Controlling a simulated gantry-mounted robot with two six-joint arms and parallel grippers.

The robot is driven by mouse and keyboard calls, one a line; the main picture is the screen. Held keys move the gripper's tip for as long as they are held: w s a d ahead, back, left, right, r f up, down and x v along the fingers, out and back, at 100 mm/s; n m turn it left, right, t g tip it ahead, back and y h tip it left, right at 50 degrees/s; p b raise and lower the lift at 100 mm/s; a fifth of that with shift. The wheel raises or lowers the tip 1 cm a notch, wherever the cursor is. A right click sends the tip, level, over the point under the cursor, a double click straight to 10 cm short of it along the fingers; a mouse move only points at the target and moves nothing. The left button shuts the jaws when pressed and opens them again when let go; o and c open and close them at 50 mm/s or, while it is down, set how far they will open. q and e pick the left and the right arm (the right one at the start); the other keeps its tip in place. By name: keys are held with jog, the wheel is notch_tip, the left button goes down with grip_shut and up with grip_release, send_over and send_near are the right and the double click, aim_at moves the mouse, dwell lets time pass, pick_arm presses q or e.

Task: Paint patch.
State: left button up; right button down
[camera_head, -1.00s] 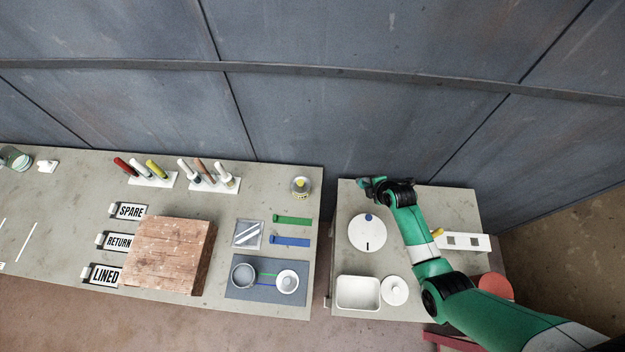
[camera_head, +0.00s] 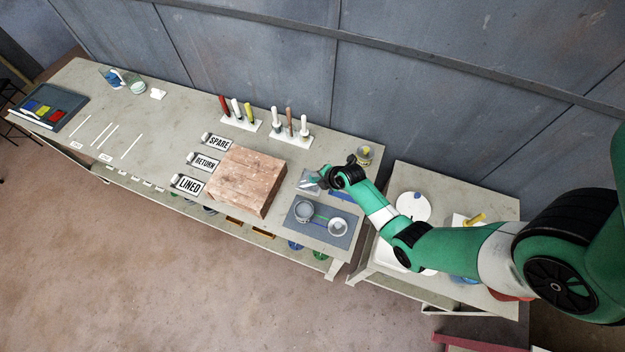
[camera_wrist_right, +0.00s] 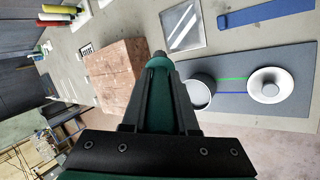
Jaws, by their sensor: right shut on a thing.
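My right gripper (camera_head: 324,178) hangs over the right end of the long bench, beside a grey mat (camera_head: 338,240). In the right wrist view it (camera_wrist_right: 158,62) is shut on a slim green, grey-tipped item (camera_wrist_right: 157,88), whose kind I cannot tell. On the mat stand a grey open cup (camera_wrist_right: 200,92) and a white round dish (camera_wrist_right: 268,85), with green and blue lines between them. A pale square plate with light stripes (camera_wrist_right: 183,27) lies beside the mat; in the head view my gripper partly covers it. My left gripper is not in view.
A wooden block (camera_head: 246,180) stands left of the mat, near the SPARE, RETURN and LINED labels. Racks of upright tubes (camera_head: 290,130) and a small pot (camera_head: 364,154) stand behind. My arm crosses a second table (camera_head: 495,205) with a white disc (camera_head: 413,207).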

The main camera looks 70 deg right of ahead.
jog(key=shift+s+d+r, duration=0.25)
jog(key=shift+d+r, duration=0.05)
jog(key=shift+r, duration=0.05)
jog(key=f+b, duration=0.4)
jog(key=f, duration=0.1)
jog(key=shift+s+d, duration=0.1)
jog(key=shift+d, duration=0.15)
